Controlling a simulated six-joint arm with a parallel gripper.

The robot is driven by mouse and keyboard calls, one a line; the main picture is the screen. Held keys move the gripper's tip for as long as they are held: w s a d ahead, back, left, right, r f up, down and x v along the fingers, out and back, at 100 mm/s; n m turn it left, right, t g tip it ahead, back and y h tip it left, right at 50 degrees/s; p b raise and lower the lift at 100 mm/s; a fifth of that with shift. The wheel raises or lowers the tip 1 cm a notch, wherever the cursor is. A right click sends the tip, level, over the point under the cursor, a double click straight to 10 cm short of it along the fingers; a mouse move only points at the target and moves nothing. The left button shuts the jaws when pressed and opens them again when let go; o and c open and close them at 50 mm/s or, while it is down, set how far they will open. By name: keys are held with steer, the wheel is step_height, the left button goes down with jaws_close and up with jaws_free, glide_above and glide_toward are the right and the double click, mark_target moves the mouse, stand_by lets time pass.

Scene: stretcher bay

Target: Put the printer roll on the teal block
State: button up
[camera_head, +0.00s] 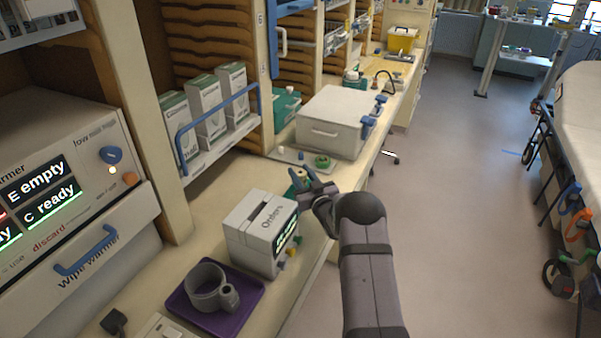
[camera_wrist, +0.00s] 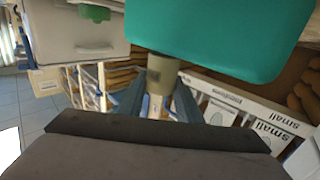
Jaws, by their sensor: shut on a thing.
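My gripper (camera_head: 306,184) is above the counter's front edge, beyond the Orders printer, with its fingers pointing left. In the wrist view the fingers (camera_wrist: 160,97) are shut on the printer roll (camera_wrist: 162,72), a short grey-olive cylinder. The teal block (camera_wrist: 220,35) fills the top of the wrist view, and the roll's end meets its lower edge in the picture. I cannot tell whether they touch. In the head view the held roll (camera_head: 301,172) is small and partly hidden by my gripper.
Shelved cartons (camera_head: 208,105) are left.

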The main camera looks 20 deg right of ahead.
steer(key=shift+f+b, duration=0.3)
steer(key=shift+f, duration=0.1)
steer(key=o, duration=1)
steer(key=shift+r, duration=0.1)
steer(key=shift+o, duration=0.2)
steer(key=shift+s+r+p, duration=0.1)
steer(key=shift+r+p, duration=0.05)
steer(key=shift+p, duration=0.15)
steer(key=s+b, duration=0.3)
steer(key=s, duration=0.8)
steer(key=shift+s+d, duration=0.3)
steer(key=shift+s, duration=0.1)
steer(key=shift+b, duration=0.3)
